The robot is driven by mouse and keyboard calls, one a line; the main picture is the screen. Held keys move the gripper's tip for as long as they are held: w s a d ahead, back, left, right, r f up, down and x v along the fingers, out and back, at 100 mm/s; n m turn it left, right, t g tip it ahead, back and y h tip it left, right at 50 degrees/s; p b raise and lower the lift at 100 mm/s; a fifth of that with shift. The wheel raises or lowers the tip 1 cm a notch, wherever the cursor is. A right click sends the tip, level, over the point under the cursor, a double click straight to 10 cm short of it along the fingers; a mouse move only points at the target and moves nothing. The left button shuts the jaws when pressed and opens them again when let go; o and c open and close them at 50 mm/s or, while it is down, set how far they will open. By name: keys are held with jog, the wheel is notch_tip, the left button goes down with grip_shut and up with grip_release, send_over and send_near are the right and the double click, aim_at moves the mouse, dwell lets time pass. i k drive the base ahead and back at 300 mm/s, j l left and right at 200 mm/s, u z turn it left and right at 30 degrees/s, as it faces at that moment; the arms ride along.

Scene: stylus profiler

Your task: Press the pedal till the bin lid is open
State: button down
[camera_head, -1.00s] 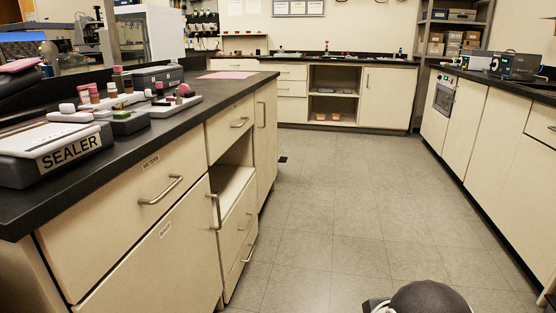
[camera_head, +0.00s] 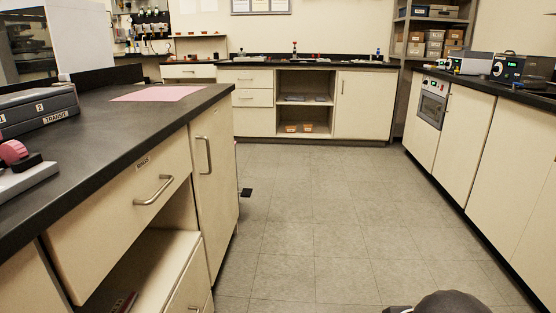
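A small black pedal-like piece (camera_head: 246,192) lies flat on the floor, just beyond the far end of the left counter's cabinets. It is too small to tell in detail whether it is pressed. No bin or lid can be made out; the cabinet end hides the floor behind it. My gripper is not in view. A dark rounded part, likely of my own arm, shows at the bottom edge right of centre, far from the pedal.
The left counter (camera_head: 110,121) has a pink mat (camera_head: 158,93) and a grey case (camera_head: 40,108). Its open shelf sits under a drawer. A back counter (camera_head: 362,65) and right cabinets (camera_head: 466,143) close the room. The tiled floor (camera_head: 330,205) between is clear.

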aim_at(247, 192)
jog(key=i, duration=2.35)
jog(key=i+u, duration=0.15)
jog(key=i, duration=0.3)
jog(key=i+l+u, duration=0.15)
jog(key=i, duration=0.35)
jog(key=i+l+u, duration=0.15)
jog(key=i, duration=0.3)
jog(key=i+l+u, duration=0.15)
jog(key=i, duration=0.3)
